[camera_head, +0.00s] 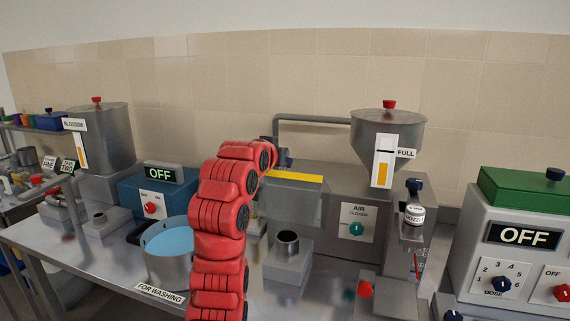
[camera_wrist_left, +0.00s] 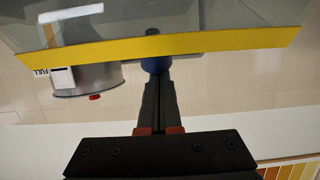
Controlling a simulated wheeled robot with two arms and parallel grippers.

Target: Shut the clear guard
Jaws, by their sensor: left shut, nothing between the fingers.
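The clear guard (camera_head: 288,203) is a see-through panel with a yellow edge strip, on the front of the grey machine in the middle of the bench. Its yellow edge crosses the left wrist view (camera_wrist_left: 210,43). My left gripper (camera_wrist_left: 158,88) is shut and empty, its tips close to the yellow edge beside a blue part (camera_wrist_left: 154,65). I cannot tell whether they touch. In the head view my red left arm hides most of the gripper, which is by the guard's left end. My right gripper is out of view.
A nozzle cup (camera_head: 287,243) stands on a block below the guard. A pot of blue water (camera_head: 168,262) stands left of my arm. The FULL hopper (camera_head: 387,140) and AIR CLOSED panel (camera_head: 356,222) are to the right. A pipe (camera_head: 312,118) runs behind the guard.

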